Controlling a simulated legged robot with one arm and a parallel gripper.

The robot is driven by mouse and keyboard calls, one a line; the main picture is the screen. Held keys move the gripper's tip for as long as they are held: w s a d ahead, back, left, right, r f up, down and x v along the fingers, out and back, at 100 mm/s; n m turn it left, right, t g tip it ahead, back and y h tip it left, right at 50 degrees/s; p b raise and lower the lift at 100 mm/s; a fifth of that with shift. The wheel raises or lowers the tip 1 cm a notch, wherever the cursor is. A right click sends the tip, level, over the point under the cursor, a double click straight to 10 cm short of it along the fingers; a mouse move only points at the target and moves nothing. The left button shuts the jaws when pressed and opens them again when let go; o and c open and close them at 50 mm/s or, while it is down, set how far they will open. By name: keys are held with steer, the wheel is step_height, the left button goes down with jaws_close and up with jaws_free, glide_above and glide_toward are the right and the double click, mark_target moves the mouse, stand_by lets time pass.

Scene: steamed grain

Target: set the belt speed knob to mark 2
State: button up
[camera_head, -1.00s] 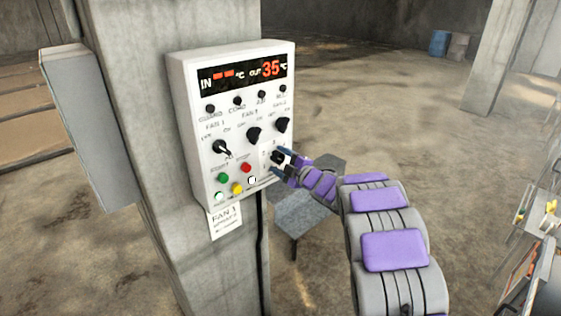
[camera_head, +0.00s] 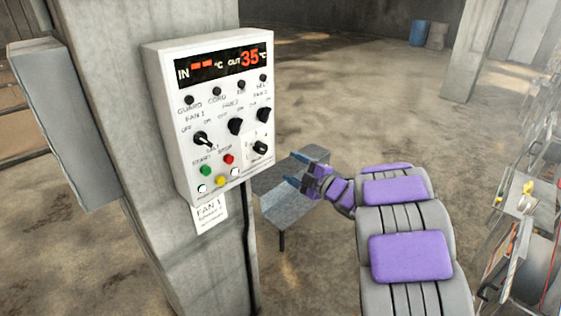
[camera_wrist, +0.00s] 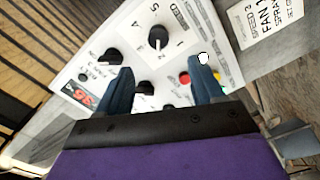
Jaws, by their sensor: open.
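The belt speed knob (camera_head: 260,148) is a black round knob on a pale plate at the lower right of the white control panel (camera_head: 158,120). In the wrist view the knob (camera_wrist: 158,37) stands clear ahead of my fingers, with number marks and the word SPEED around it. Its white pointer line faces down in that picture, toward the side of marks 1 and 2; I cannot tell exactly which mark it meets. My gripper (camera_head: 297,171) is open and empty, to the right of the panel and apart from the knob. Its two blue-grey fingers (camera_wrist: 163,87) show in the wrist view.
The panel also has other black knobs (camera_head: 203,139), a green button (camera_head: 205,170), a red button (camera_head: 229,159) and a display reading 35. It hangs on a concrete pillar (camera_head: 110,60). A grey metal table (camera_head: 280,205) stands behind my gripper. Equipment (camera_head: 520,190) stands at far right.

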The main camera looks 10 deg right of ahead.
steer(key=v, duration=0.3)
steer(key=shift+s+d, duration=0.2)
steer(key=shift+s, duration=0.1)
steer(key=m+p, duration=0.7)
steer(key=m, duration=0.4)
glide_toward(264, 150)
steer(key=x, duration=0.7)
steer(key=shift+f, duration=0.15)
steer(key=shift+w+a, duration=0.35)
steer(key=shift+w, duration=0.15)
